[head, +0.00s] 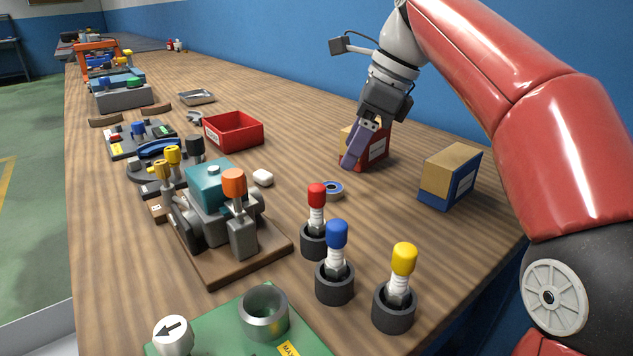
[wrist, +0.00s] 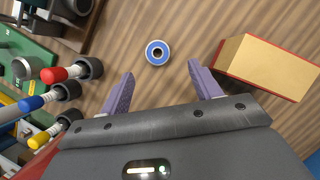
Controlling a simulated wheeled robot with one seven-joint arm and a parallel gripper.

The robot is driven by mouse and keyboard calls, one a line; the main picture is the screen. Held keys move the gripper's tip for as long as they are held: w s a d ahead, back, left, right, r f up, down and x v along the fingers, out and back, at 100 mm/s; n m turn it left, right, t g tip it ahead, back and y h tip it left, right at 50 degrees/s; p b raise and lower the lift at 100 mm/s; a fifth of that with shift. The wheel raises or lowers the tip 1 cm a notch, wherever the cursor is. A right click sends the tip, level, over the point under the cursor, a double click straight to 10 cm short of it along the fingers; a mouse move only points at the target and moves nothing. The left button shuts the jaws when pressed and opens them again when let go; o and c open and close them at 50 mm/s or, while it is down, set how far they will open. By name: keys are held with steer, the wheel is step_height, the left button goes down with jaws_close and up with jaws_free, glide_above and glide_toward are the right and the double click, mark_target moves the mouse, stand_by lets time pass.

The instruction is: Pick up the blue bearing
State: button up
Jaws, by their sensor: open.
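The blue bearing (head: 333,190) is a small ring with a blue seal and a pale metal rim, lying flat on the wooden bench. In the wrist view the bearing (wrist: 157,52) lies beyond my fingertips, roughly midway between them, with its centre hole visible. My gripper (head: 352,158) is above the bench, behind the bearing in the head view, apart from it. Its two purple fingers (wrist: 160,82) are spread with nothing between them in the wrist view. In the head view the fingers overlap and partly cover a red-and-tan box.
A red box (head: 378,152) stands behind my gripper, and a blue-and-tan box (head: 449,176) to the right. Red-, blue- (head: 336,262) and yellow-topped tools stand in dark cups nearer the front. Bare bench surrounds the bearing.

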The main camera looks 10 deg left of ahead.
mark_target(337, 187)
steer(key=x, duration=0.2)
steer(key=b+x, duration=0.1)
steer(key=x, duration=0.1)
steer(key=b+x, duration=0.1)
steer(key=x, duration=0.2)
steer(key=shift+s+f, duration=0.1)
steer(key=shift+s, duration=0.15)
steer(key=shift+c, duration=0.4)
steer(key=c, duration=1)
